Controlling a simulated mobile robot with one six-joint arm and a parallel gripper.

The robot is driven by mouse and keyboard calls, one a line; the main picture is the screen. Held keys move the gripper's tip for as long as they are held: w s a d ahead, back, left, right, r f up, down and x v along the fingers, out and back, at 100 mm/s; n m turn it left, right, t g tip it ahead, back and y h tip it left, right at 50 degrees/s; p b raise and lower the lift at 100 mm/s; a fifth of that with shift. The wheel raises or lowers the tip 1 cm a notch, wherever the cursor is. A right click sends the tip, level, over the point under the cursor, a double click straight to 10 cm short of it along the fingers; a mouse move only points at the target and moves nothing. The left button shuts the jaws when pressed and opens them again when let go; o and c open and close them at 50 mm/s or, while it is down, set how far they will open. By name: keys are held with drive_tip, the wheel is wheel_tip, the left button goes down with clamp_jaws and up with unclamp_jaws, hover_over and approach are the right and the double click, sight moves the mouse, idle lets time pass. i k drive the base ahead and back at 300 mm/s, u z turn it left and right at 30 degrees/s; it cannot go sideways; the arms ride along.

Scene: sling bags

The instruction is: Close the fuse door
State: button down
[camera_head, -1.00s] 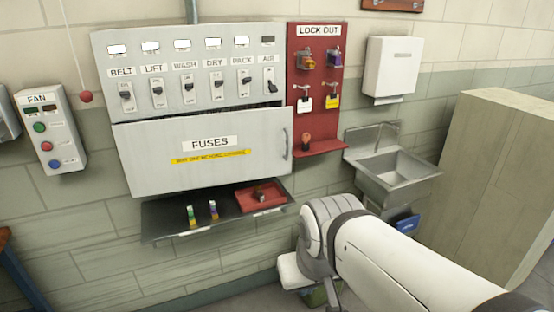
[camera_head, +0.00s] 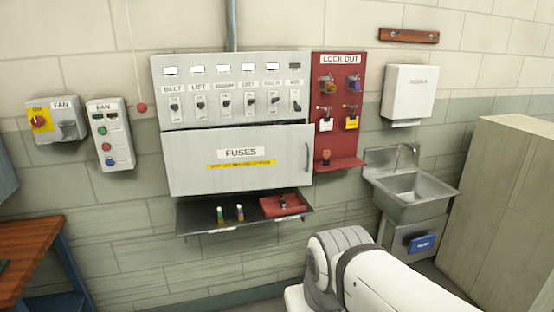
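The fuse door (camera_head: 240,175) is a wide pale grey panel labelled FUSES, with a yellow strip under the label. It sits below the switch panel (camera_head: 228,72) and has an upright handle (camera_head: 308,157) near its right edge. A dark line runs along its top, and its right edge sticks out slightly past the panel above. I cannot tell whether it is fully shut or a little ajar. My arm shows at the bottom right, apart from the door in the picture. My gripper is not in view.
A dark shelf (camera_head: 188,222) below the door holds two small coloured fuses and a red tray (camera_head: 274,209). A red lockout board (camera_head: 341,139) and a sink (camera_head: 405,190) are to the right. A wooden bench (camera_head: 30,250) stands at lower left.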

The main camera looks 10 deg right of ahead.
sight(199, 162)
drive_tip(key=u, duration=0.25)
drive_tip(key=i, duration=1.8)
drive_tip(key=z, duration=0.7)
drive_tip(key=k, duration=0.85)
drive_tip(key=z, duration=0.15)
drive_tip(key=i, duration=0.85)
drive_tip(key=u, duration=0.05)
